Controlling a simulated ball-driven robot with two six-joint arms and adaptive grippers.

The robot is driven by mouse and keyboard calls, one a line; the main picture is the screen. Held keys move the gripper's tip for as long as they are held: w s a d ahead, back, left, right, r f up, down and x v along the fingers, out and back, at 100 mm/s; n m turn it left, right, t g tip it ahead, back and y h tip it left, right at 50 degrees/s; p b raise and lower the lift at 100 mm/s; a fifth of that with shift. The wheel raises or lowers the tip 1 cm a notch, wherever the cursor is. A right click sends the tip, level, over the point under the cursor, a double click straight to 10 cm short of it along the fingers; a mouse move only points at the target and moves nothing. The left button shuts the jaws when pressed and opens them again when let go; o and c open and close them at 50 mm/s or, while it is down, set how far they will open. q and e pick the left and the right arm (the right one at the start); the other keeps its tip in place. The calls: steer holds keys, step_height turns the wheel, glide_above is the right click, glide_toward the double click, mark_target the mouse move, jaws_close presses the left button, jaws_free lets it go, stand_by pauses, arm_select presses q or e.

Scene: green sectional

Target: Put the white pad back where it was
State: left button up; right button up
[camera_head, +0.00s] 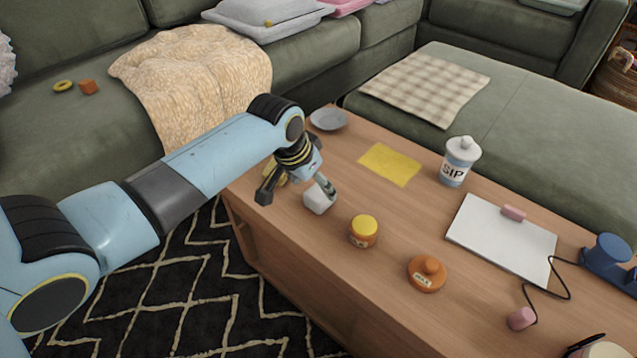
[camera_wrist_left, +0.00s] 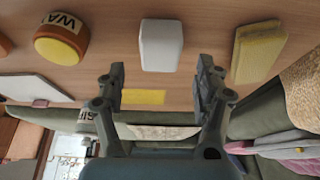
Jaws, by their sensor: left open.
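The white pad (camera_head: 318,202), a small white block with rounded edges, sits on the wooden coffee table (camera_head: 300,238) near its front left edge. It also shows in the left wrist view (camera_wrist_left: 161,46), apart from the fingers and lined up with the gap between them. My left gripper (camera_head: 297,190) is open and empty, close to the pad. Its two spread fingers show in the left wrist view (camera_wrist_left: 161,70). One finger covers part of the pad in the head view. My right gripper is not in view.
A yellow block (camera_wrist_left: 258,52) stands beside the pad, partly behind my gripper in the head view. A yellow-lidded jar (camera_head: 363,231), an orange pot (camera_head: 427,274), a flat yellow sheet (camera_head: 390,165), a grey dish (camera_head: 328,119), a SIP canister (camera_head: 459,161) and a white board (camera_head: 500,240) are on the table.

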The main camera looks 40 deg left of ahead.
arm_select(q)
steer(key=p+v, duration=0.2)
steer(key=v, duration=0.5)
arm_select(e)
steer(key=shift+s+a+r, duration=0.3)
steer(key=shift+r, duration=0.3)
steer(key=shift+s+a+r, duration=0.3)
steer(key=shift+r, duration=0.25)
arm_select(q)
steer(key=shift+r, duration=0.1)
steer(key=s+f+g+p, duration=0.1)
steer(key=s+f+p, duration=0.1)
steer(key=s+f, duration=0.6)
steer(key=s+f+g+y+p, duration=0.1)
steer(key=s+f, duration=0.8)
steer(key=s, duration=1.3)
steer(key=s+f+g+p, duration=0.2)
steer(key=s+f, duration=0.6)
steer(key=s, duration=0.7)
steer(key=shift+f+n+p, duration=0.15)
steer(key=shift+n+p, duration=0.15)
steer(key=shift+p, duration=0.05)
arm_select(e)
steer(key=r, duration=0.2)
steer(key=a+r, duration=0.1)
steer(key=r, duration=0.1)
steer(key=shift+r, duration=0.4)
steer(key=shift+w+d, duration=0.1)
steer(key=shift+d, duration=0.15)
